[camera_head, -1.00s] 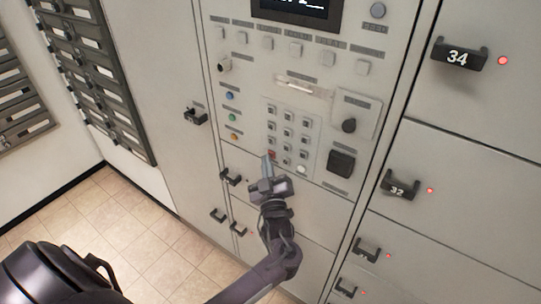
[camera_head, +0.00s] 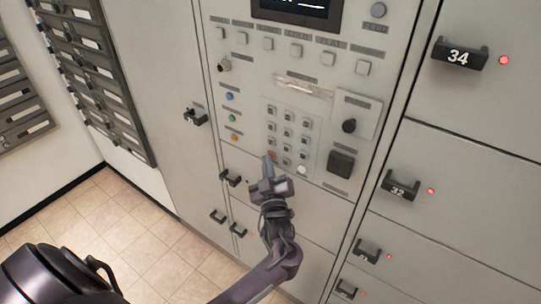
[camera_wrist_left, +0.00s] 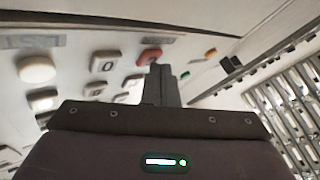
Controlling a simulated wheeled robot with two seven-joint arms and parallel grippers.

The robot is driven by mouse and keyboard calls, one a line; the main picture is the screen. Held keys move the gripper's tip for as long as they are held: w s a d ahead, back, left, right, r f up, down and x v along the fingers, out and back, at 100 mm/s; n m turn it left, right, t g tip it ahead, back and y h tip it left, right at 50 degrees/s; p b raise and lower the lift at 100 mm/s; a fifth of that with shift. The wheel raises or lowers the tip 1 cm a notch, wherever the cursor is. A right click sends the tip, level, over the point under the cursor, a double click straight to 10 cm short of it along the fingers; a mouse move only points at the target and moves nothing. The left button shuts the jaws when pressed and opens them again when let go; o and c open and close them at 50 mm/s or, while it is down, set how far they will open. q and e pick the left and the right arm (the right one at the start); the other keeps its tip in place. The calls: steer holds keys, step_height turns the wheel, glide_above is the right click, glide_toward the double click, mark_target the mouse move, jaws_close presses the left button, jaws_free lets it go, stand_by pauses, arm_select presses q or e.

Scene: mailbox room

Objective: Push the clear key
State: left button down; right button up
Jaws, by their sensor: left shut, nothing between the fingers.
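The keypad (camera_head: 304,124) is a block of small grey keys on the pale panel. A red key (camera_head: 273,154) sits at its lower left corner; its lettering is too small to read, so I cannot confirm that it is the clear key. My left gripper (camera_head: 267,159) is shut and empty, its tips just by the red key. In the left wrist view the shut fingers (camera_wrist_left: 160,84) point up at the red key (camera_wrist_left: 149,56) and partly overlap it. Whether they touch is unclear. My right gripper is not in view.
A white round button (camera_head: 302,169) is right of the gripper, and a black square fitting (camera_head: 341,163) is farther right. Coloured buttons (camera_head: 231,96) line the keypad's left. A screen (camera_head: 297,10) is above. Locker handles (camera_head: 231,179) stick out near my left gripper.

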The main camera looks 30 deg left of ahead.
arm_select(q)
steer(key=shift+s, duration=0.65)
steer(key=shift+s+p, duration=0.1)
steer(key=shift+p, duration=0.2)
steer(key=shift+s+a+p, duration=0.15)
steer(key=shift+s+p, duration=0.4)
steer(key=shift+s, duration=0.65)
steer(key=shift+s+a+p, duration=0.1)
steer(key=shift+s+p, duration=0.4)
steer(key=shift+s, duration=0.7)
